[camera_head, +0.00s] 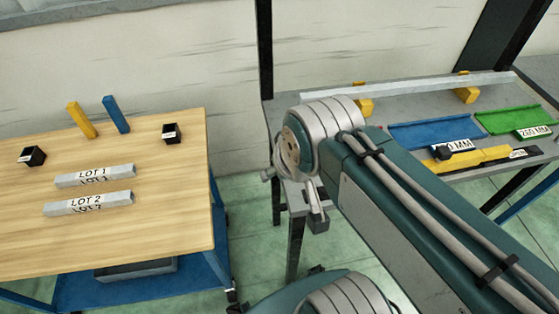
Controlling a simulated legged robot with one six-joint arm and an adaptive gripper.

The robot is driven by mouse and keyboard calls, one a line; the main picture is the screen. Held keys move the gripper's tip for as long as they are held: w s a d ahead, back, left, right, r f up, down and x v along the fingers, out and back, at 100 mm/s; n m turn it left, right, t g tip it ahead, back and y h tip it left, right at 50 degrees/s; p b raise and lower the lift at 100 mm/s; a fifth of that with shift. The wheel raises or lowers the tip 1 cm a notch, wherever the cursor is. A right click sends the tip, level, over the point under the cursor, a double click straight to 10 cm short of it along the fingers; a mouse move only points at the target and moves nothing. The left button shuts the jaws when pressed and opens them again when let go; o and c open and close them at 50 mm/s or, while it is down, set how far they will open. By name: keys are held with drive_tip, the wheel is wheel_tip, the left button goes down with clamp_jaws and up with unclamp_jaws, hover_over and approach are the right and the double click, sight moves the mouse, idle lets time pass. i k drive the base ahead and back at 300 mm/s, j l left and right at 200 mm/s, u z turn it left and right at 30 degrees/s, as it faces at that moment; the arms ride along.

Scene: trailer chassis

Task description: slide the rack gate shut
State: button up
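A yellow bar (482,157), which looks like the rack gate, lies along the front of the grey rack table (400,95) at the right. A dark knob (443,153) sits near its left end, and a white label, apparently reading OPEN, is at its right end. My arm crosses in front of the table's left part and hides some of it. My gripper cannot be made out; a small grey block (318,223) hangs below my arm's elbow, and I cannot tell what it belongs to.
Behind the yellow bar are a blue tray (405,134) and a green tray (510,119). A long pale bar (410,84) rests on yellow blocks behind them. A wooden-topped cart (150,220) with labelled bars stands left. Green floor shows between cart and rack.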

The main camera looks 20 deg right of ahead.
sight(441, 161)
drive_tip(key=k+l+z, duration=0.1)
drive_tip(key=z, duration=0.4)
drive_tip(key=k+l+z, duration=0.2)
drive_tip(key=z, duration=0.25)
drive_tip(key=k+l+z, duration=0.1)
drive_tip(key=z, duration=0.4)
drive_tip(key=i+z, duration=0.2)
drive_tip(key=i, duration=0.3)
drive_tip(key=l, duration=0.05)
